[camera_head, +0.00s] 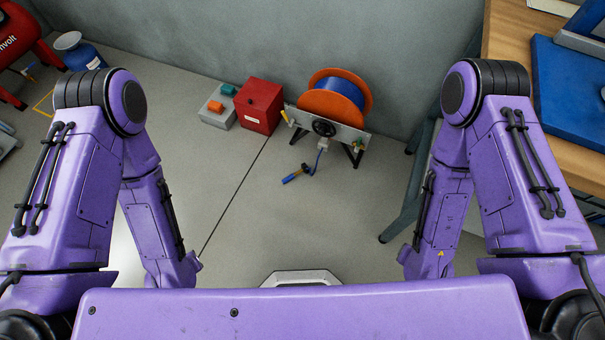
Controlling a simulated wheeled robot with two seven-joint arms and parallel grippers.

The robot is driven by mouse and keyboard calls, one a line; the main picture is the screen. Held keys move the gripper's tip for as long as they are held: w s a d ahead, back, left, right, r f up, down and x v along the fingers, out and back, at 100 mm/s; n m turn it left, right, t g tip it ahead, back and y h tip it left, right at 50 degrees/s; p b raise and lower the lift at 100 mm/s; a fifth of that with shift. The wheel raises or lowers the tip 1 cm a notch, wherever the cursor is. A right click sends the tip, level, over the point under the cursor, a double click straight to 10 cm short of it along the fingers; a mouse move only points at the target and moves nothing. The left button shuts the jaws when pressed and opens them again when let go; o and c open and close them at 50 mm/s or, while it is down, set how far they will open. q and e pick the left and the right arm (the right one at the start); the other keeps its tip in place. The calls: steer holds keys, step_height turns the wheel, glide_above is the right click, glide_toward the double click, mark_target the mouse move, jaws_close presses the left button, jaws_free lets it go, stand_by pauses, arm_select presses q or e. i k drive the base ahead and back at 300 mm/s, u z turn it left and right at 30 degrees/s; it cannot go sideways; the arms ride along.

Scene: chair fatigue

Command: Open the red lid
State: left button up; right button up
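A red box (259,106) stands on the floor near the grey wall, left of the hose reel. Its top looks like a red lid, and it appears shut; I cannot make out a seam or handle. My two purple arms come in from the left and right with their forearms hanging down. Both grippers are out of sight, hidden below the arms and my body. Nothing of mine touches the red box.
A grey box with orange and teal parts (217,110) sits beside the red box. The orange reel with blue hose (338,97) stands to its right; a blue nozzle (293,177) lies in front. A wooden table (515,50) is at right.

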mark_target(258, 93)
steer(key=u, duration=0.6)
steer(key=i, duration=0.95)
steer(key=z, duration=1.3)
